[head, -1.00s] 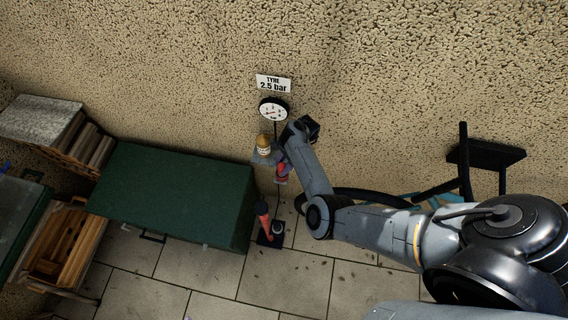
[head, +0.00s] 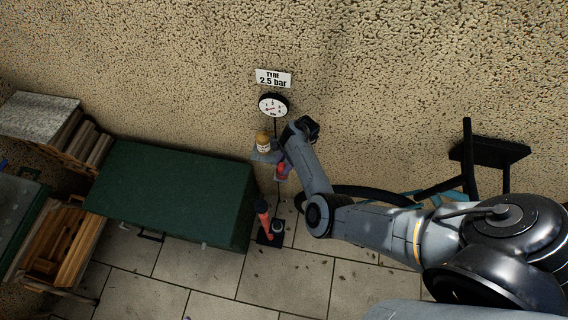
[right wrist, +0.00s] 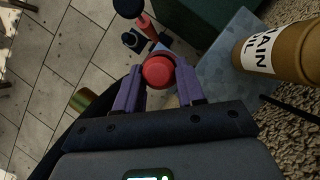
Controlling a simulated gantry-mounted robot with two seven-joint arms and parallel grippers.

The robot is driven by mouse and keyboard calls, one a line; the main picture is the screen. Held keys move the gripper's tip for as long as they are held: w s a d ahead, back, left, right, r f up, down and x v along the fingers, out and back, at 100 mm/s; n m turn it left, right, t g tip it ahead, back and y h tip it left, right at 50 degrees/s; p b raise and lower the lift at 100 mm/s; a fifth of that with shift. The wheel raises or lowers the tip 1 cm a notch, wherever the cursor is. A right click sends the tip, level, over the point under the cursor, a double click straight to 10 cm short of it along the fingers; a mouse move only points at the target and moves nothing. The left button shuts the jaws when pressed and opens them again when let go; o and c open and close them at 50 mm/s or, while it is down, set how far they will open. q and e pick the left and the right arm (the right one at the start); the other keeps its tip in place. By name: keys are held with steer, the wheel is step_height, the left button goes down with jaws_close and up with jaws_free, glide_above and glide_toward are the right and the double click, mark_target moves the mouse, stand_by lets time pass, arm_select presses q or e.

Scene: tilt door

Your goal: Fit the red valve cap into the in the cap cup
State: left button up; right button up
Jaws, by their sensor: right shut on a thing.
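The red valve cap (right wrist: 158,72) sits between the purple fingers of my right gripper (right wrist: 159,78) in the right wrist view, and the fingers are shut on it. In the head view my right gripper (head: 282,170) is beside the small grey shelf (head: 264,157), below the gauge, and is small and partly hidden by its own arm. I cannot pick out the cap cup with certainty in either view. My left gripper does not show.
A brown chain oil bottle (right wrist: 284,53) stands on the shelf close to my right gripper. A red and black pump (head: 264,218) stands on the tiled floor below. A green chest (head: 172,193) is at left, and a round gauge (head: 273,105) hangs on the rough wall.

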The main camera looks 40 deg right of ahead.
steer(key=o, duration=1.1)
steer(key=shift+d, duration=0.1)
steer(key=p+v, duration=0.3)
steer(key=v, duration=0.7)
steer(key=shift+d+r, duration=0.1)
steer(key=shift+r, duration=0.25)
